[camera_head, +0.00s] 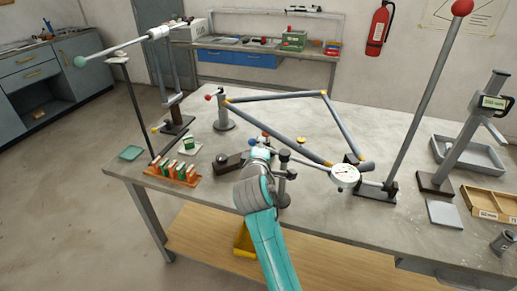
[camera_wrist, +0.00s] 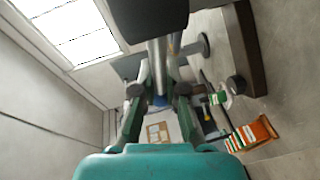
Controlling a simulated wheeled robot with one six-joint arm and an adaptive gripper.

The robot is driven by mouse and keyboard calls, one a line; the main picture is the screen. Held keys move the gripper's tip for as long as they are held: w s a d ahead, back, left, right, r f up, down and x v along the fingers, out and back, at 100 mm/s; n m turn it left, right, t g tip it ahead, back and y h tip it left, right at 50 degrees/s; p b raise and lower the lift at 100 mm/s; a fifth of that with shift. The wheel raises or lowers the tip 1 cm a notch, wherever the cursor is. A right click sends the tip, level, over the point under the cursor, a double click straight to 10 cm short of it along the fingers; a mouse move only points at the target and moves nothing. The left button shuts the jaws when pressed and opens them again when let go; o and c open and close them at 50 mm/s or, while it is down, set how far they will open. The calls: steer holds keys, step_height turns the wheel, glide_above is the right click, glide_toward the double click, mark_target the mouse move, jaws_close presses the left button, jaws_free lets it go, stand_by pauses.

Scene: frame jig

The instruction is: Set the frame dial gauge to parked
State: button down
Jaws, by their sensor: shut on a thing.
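The frame dial gauge (camera_head: 345,175) has a white round face and sits at the near right corner of the grey tube frame (camera_head: 277,124). A thin rod joins it to a dark upright post (camera_head: 283,178) at its left. My gripper (camera_head: 260,152) is left of that post, at bench height. The wrist view shows my gripper (camera_wrist: 159,92) with its fingers on both sides of a small blue-tipped part (camera_wrist: 160,101), below a grey tube. It is shut on this part. I cannot tell whether the part belongs to the gauge stand. The dial reading is too small to make out.
An orange rack (camera_head: 172,176) with green and white pieces stands at the bench's left edge. A tall red-topped rod (camera_head: 430,100) rises right of the gauge. A digital gauge stand (camera_head: 462,135), a grey tray (camera_head: 470,154) and a wooden tray (camera_head: 490,205) occupy the right side.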

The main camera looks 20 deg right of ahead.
steer(key=shift+w+d+r+m+g+h, duration=0.1)
steer(key=shift+w+d+m+g+h, duration=0.25)
steer(key=shift+m+h, duration=0.35)
steer(key=shift+w+d+r+m+g+h, duration=0.1)
steer(key=shift+w+d+m+g+h, duration=0.15)
steer(key=shift+m+g+h, duration=0.45)
steer(key=shift+w+d+m+g+h, duration=0.2)
steer(key=shift+w+m+h, duration=0.15)
steer(key=shift+h, duration=0.55)
steer(key=c, duration=1.2)
jaws_free()
steer(key=shift+d+f, duration=0.1)
steer(key=v, duration=1.2)
steer(key=shift+w, duration=0.1)
